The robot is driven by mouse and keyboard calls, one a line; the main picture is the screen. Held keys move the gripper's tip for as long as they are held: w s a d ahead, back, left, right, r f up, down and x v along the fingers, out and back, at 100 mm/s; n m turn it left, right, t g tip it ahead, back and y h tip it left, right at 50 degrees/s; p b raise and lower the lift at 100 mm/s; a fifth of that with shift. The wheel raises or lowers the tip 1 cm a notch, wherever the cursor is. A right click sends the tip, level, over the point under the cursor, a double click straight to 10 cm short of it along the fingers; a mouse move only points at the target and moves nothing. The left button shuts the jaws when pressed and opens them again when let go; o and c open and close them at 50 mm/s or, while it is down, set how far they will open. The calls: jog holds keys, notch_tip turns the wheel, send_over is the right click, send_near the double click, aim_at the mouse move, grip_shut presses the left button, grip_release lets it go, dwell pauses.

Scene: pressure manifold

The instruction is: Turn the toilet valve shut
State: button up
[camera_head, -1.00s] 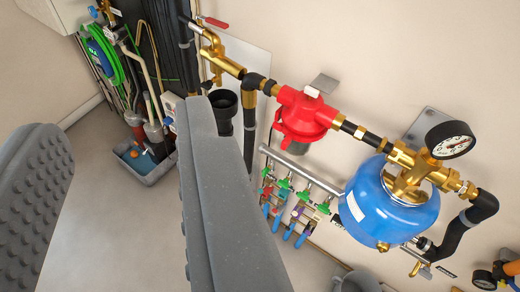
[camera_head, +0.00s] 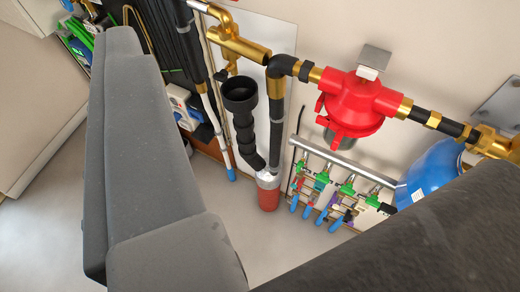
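A small manifold (camera_head: 340,159) with a silver bar sits low on the wall, right of centre. Several green valve bodies (camera_head: 347,187) hang under it, with blue-ended pipes (camera_head: 307,211) below. Small red and purple parts show among them. No label is legible, so I cannot tell which valve is the toilet valve. A large grey part of my gripper (camera_head: 140,160) fills the left of the picture, well apart from the valves in the picture. A dark, blurred shape covers the lower right; I cannot tell what it is. Whether the gripper is open is not clear.
A red regulator (camera_head: 355,103) on brass and black pipework is above the manifold. A blue tank (camera_head: 430,172) is at right, partly hidden. A black funnel drain (camera_head: 240,97) runs into a red-brown pipe (camera_head: 268,195) left of the valves. Floor between is bare.

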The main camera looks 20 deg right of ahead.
aim_at(298, 168)
jog(key=w+f+m+h+b, duration=0.1)
jog(key=w+f+m+h, duration=0.15)
jog(key=w+f, duration=1.25)
jog(key=w+d+f+m+h, duration=0.1)
jog(key=w+d+f+m, duration=0.1)
jog(key=w+f, duration=0.35)
jog(key=w+d+f+m+h, duration=0.2)
jog(key=f, duration=0.7)
jog(key=s+d+f+m+g+h+b, duration=0.1)
jog(key=s+d+f+g+h, duration=0.2)
jog(key=f, duration=0.8)
jog(key=s+d+f+m+h+b, duration=0.1)
jog(key=s+d+f+h, duration=0.3)
jog(key=f, duration=0.8)
jog(key=d+f+m+g+h+b, duration=0.1)
jog(key=d+f+m+g+h, duration=0.3)
jog(key=f, duration=0.7)
jog(key=w+d+n+b, duration=0.1)
jog(key=w+d, duration=0.1)
jog(key=d, duration=0.1)
jog(key=w+d+t+y+b, duration=0.1)
jog(key=w+d, duration=0.2)
jog(key=d, duration=0.1)
jog(key=w+d+n, duration=0.1)
jog(key=w+d, duration=0.1)
jog(key=d, duration=0.2)
jog(key=shift+w+d+n+t+y+b, duration=0.15)
jog(key=shift+w+n+t+y+b, duration=0.1)
jog(key=shift+n+t+b, duration=0.15)
